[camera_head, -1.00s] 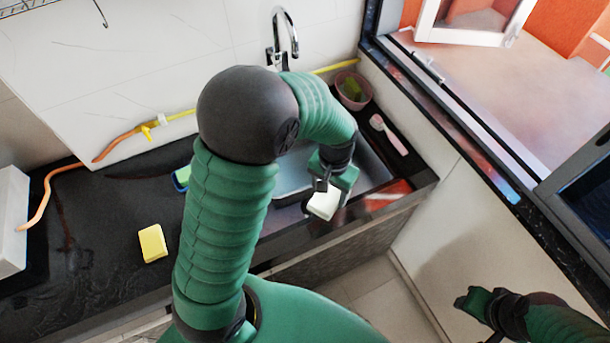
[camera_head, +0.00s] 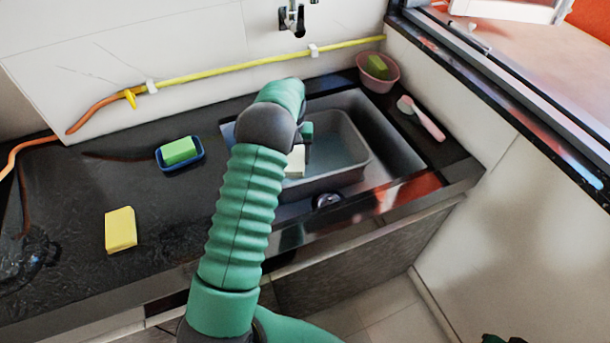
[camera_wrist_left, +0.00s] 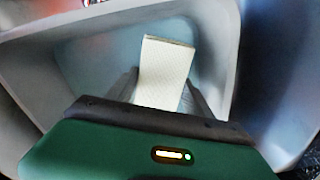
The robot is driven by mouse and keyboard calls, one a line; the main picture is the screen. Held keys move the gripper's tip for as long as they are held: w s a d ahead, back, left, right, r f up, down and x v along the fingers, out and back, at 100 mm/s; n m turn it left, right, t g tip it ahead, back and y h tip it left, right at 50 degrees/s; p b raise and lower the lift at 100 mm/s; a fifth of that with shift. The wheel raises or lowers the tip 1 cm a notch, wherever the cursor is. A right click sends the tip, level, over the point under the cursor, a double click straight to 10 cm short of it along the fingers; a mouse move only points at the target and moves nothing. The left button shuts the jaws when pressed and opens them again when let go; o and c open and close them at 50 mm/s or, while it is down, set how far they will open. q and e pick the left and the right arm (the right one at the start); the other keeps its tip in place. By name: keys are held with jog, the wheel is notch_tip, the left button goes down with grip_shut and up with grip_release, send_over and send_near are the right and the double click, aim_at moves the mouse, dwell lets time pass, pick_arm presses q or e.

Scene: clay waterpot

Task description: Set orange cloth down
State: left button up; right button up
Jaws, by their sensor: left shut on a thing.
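My left gripper (camera_head: 302,150) is shut on a pale cream block (camera_head: 295,162) over the grey basin in the sink. In the left wrist view the cream block (camera_wrist_left: 163,75) stands out between the two dark fingers, above the bluish inside of the basin. I see no clear orange cloth. A red-orange patch (camera_head: 410,190) shows on the sink's front right rim; I cannot tell whether it is cloth or a reflection. Only a dark green sliver of my right arm or gripper shows at the bottom edge.
The grey basin (camera_head: 352,135) sits in the sink. A green sponge (camera_head: 179,150) in a blue dish and a yellow sponge (camera_head: 121,229) are on the black counter at left. A pink bowl (camera_head: 392,78) and a pink brush (camera_head: 428,122) are at right. A yellow hose (camera_head: 230,69) runs along the wall.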

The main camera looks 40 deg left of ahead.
aim_at(295, 158)
pick_arm(q)
notch_tip(295, 158, down, 8)
jog(key=shift+f+b, duration=0.1)
jog(key=shift+b, duration=0.65)
jog(key=shift+d+f, duration=0.1)
jog(key=o, duration=1.2)
notch_tip(295, 158, up, 12)
jog(key=shift+r+p, duration=0.2)
jog(key=shift+p, duration=1.05)
